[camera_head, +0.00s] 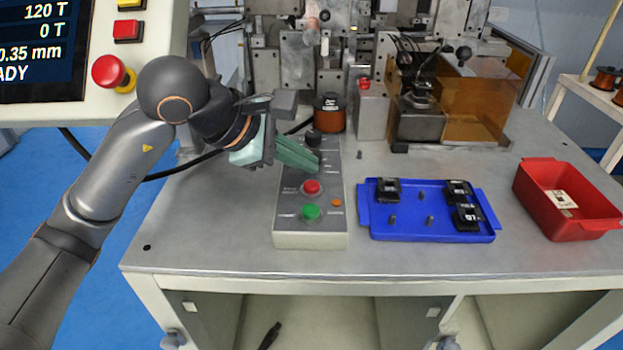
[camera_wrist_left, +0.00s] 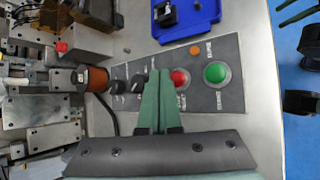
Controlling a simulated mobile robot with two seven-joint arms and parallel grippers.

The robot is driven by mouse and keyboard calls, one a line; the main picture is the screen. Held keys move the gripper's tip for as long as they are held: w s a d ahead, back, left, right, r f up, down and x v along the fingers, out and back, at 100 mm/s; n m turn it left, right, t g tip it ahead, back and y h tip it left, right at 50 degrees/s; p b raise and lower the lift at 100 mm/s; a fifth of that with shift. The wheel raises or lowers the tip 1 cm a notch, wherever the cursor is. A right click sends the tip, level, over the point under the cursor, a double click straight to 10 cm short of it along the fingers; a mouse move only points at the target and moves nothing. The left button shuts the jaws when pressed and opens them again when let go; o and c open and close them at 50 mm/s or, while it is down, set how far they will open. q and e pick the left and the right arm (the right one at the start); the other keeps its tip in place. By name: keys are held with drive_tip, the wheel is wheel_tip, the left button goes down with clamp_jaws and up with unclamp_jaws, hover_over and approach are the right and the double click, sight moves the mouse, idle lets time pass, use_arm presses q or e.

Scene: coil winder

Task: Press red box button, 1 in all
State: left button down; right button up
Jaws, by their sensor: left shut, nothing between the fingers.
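The grey control box (camera_head: 311,237) lies on the table, with a red button (camera_head: 312,187) and a green button (camera_head: 311,212) on its top. My left gripper (camera_head: 318,167) is shut and empty. Its green fingertips are over the box, just behind the red button in the head view. In the left wrist view the fingertips (camera_wrist_left: 159,72) are beside the red button (camera_wrist_left: 180,79), and the green button (camera_wrist_left: 215,72) is further right. I cannot tell whether the fingers touch the box. Dark finger-like parts, perhaps of my right gripper, are cut off at the wrist view's upper right.
Black knobs (camera_head: 313,138) stand at the box's far end, near a copper coil (camera_head: 329,113). A blue tray (camera_head: 430,235) with black parts and a red bin (camera_head: 567,226) are to the right. A grey post has another red button (camera_head: 364,84). The winding machine stands behind.

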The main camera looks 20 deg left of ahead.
sight(304, 187)
use_arm(q)
wheel_tip(304, 187, up, 4)
drive_tip(key=p, duration=0.2)
drive_tip(key=shift+r+p, duration=0.15)
drive_tip(key=shift+p, duration=0.2)
idle(0.4)
